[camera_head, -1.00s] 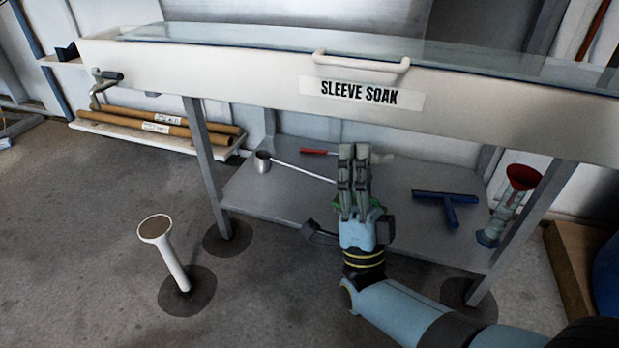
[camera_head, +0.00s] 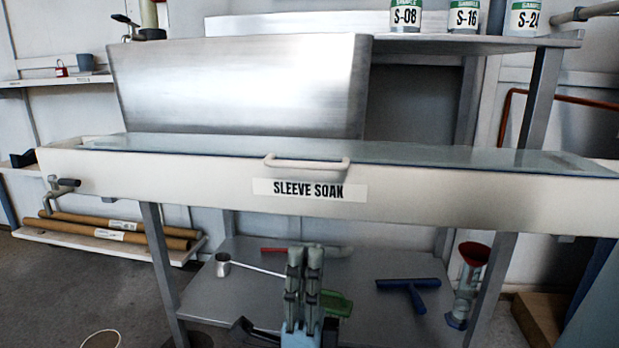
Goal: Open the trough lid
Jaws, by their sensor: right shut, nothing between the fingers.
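The long cream trough (camera_head: 430,199) spans the middle of the head view, with a "SLEEVE SOAK" label (camera_head: 309,190) on its front. Its glassy lid (camera_head: 420,155) lies flat over the top, closed. A cream bar handle (camera_head: 307,165) stands at the lid's front edge, above the label. My right gripper (camera_head: 305,256) points up below the label, in front of the lower shelf, fingers together and empty. It is apart from the handle. My left gripper is not in view.
The lower shelf (camera_head: 232,297) holds a ladle (camera_head: 222,264), a blue squeegee (camera_head: 408,289), a green-handled tool (camera_head: 336,303) and a red-topped cylinder (camera_head: 470,270). A tap (camera_head: 60,190) sticks out at the trough's left. Sample cans (camera_head: 405,18) stand on a shelf behind.

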